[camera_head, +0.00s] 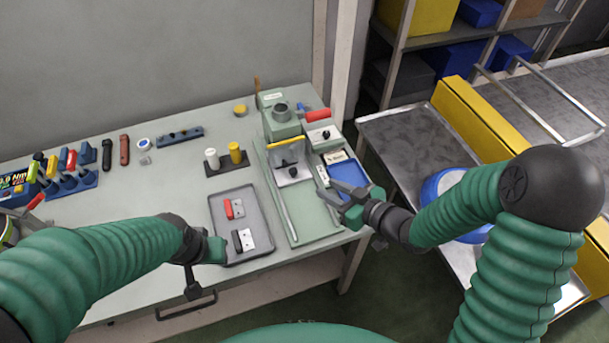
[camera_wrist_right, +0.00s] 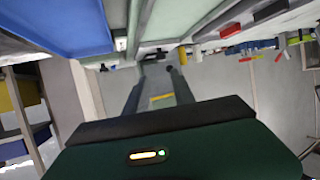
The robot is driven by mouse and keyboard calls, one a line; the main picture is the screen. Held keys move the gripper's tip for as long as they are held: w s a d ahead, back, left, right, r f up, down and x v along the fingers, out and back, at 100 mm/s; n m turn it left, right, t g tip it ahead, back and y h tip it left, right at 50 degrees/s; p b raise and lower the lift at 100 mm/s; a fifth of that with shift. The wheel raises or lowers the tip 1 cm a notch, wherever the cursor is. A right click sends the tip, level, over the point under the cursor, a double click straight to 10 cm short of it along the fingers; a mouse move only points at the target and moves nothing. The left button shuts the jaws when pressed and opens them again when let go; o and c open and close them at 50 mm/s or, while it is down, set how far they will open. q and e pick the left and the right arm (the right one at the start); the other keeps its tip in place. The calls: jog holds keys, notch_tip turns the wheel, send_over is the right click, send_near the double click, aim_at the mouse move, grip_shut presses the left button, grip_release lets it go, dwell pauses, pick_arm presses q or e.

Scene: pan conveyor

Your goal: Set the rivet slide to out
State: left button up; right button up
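A pale green fixture (camera_head: 305,222) with two rails stands at the right of the table. Between its rails is a metal block with a dark knob (camera_head: 293,171), below a yellow-edged plate (camera_head: 286,142). A narrow whitish strip (camera_head: 322,175) lies between the fixture and a blue tray (camera_head: 348,172). I cannot tell which part is the rivet slide or read its setting. My right gripper (camera_head: 332,204) is open and empty, over the fixture's front right by the blue tray; its fingers also show in the wrist view (camera_wrist_right: 155,92). My left gripper (camera_head: 207,262) is by the grey tray; its fingers are unclear.
A grey tray (camera_head: 220,197) holds small red, black and white pieces. A white and a yellow cylinder stand in a dark holder (camera_head: 226,166). A control box with a black knob (camera_head: 318,137) and a red cylinder (camera_head: 317,115) are behind. A yellow-sided conveyor (camera_head: 480,125) stands right.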

aim_at(295, 171)
jog(key=x, duration=1.3)
jog(key=shift+w+a+f+b, duration=0.1)
jog(key=shift+a+b, duration=0.05)
jog(key=shift+b, duration=0.15)
jog(key=shift+c, duration=0.7)
grip_shut()
